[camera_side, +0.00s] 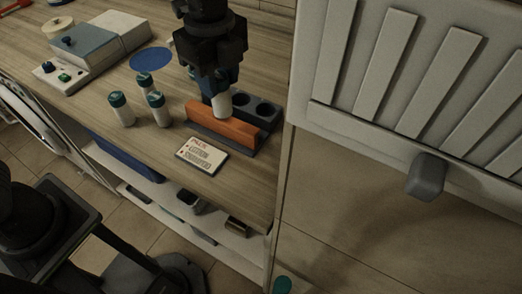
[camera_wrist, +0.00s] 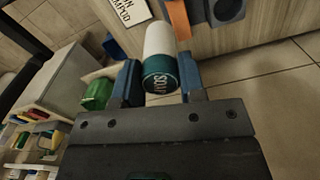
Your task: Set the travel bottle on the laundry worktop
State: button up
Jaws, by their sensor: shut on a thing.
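My gripper (camera_side: 219,88) is shut on a white travel bottle (camera_side: 222,106) with a teal cap. The wrist view shows the bottle (camera_wrist: 160,42) between the two blue fingers of my gripper (camera_wrist: 159,80), its cap lettered "SOAP". In the side view the bottle is upright, close behind or above the orange front of a rack; I cannot tell whether it touches the rack. The wooden worktop (camera_side: 150,135) lies below. Three similar bottles with teal caps, such as one (camera_side: 122,112), stand on it to the left.
The rack's orange bar (camera_side: 215,125) lies before a dark block with round holes (camera_side: 265,111). A lettered card (camera_side: 202,155) lies in front. A blue disc (camera_side: 151,59) and a grey-white box (camera_side: 85,50) are behind left. A ribbed pale panel (camera_side: 400,70) stands right.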

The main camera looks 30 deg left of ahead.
jog(key=shift+s+d+f, duration=0.35)
jog(key=shift+d+f, duration=1.25)
jog(key=shift+f, duration=0.05)
jog(key=shift+s+d+f, duration=0.4)
jog(key=shift+d+f, duration=1.15)
jog(key=shift+f, duration=0.15)
jog(key=shift+s+d+f, duration=0.35)
jog(key=shift+d+f, duration=1.25)
jog(key=shift+f, duration=0.05)
jog(key=shift+f, duration=0.1)
jog(key=o, duration=0.9)
jog(key=shift+o, duration=0.2)
notch_tip(320, 180, up, 12)
jog(key=shift+a+r, duration=0.1)
jog(key=shift+r, duration=0.1)
